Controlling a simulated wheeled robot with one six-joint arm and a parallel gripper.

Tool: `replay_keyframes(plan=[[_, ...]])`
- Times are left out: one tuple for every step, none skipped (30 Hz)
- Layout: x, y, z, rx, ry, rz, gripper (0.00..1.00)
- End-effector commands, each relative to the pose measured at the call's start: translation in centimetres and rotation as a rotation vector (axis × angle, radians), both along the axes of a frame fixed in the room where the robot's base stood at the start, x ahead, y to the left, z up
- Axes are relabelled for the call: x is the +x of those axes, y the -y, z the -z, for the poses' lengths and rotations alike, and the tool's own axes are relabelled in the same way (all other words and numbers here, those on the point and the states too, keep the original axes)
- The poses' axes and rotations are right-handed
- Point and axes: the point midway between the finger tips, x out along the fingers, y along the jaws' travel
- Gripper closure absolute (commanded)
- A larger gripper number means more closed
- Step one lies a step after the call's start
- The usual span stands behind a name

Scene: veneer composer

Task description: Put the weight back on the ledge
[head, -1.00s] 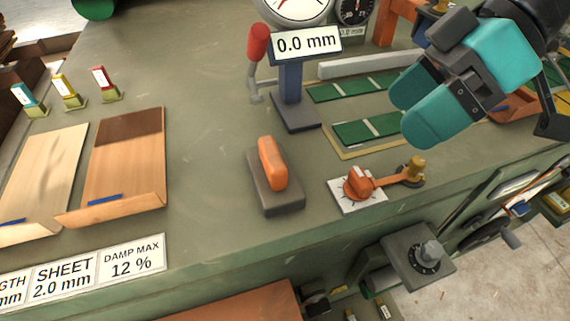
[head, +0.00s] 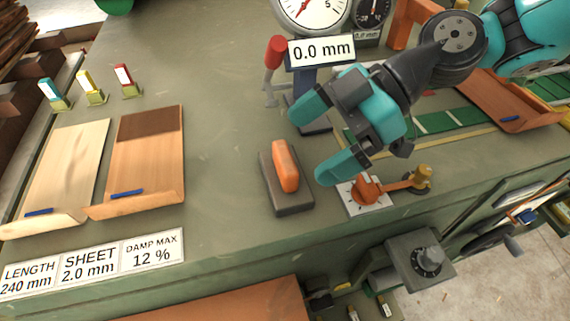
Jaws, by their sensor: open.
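The weight (head: 285,207), a dark grey block with an orange handle on top (head: 285,165), stands upright on the green bench top in the middle of the head view. My gripper (head: 308,145), with teal fingers, is open and empty. In the picture its fingertips are just to the right of the weight's handle, apart from it. I cannot tell from this view which surface is the ledge.
A gauge stand with a 0.0 mm display (head: 321,51) rises behind my gripper. An orange dial on a white plate (head: 366,194) sits right of the weight. Two wooden trays (head: 136,160) lie left. Bench space between trays and weight is clear.

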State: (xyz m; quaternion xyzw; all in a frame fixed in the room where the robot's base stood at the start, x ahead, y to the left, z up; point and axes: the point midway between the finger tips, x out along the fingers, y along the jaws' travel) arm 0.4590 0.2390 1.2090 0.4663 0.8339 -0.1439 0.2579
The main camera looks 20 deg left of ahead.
Motion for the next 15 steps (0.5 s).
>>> replay_keyframes(plan=[[-0.1,-0.2,0.1,-0.002,-0.001,0.000,0.00],[-0.2,-0.3,0.2,-0.002,-0.001,0.000,0.00],[-0.2,-0.6,0.3,-0.002,-0.003,0.000,0.00],[-0.4,-0.8,0.5,-0.002,-0.004,-0.002,0.00],[-0.5,-1.1,0.7,-0.003,-0.005,-0.002,0.00],[-0.6,-1.6,1.2,-0.004,-0.005,-0.001,0.00],[-0.7,-1.9,1.4,-0.004,-0.005,-0.003,0.00],[-0.8,-2.2,1.8,-0.004,-0.006,-0.003,0.00],[-1.0,-2.6,2.2,-0.003,-0.005,-0.002,0.00],[-1.2,-3.0,2.5,-0.003,-0.005,-0.002,0.00],[-1.3,-3.2,2.7,-0.003,-0.004,-0.002,0.00],[-1.4,-3.5,3.0,-0.003,-0.002,-0.001,0.00],[-1.5,-3.7,3.2,-0.003,-0.002,-0.001,0.00],[-1.6,-3.8,3.3,-0.002,-0.001,-0.001,0.00],[-1.6,-3.9,3.4,-0.001,0.000,-0.001,0.00]])
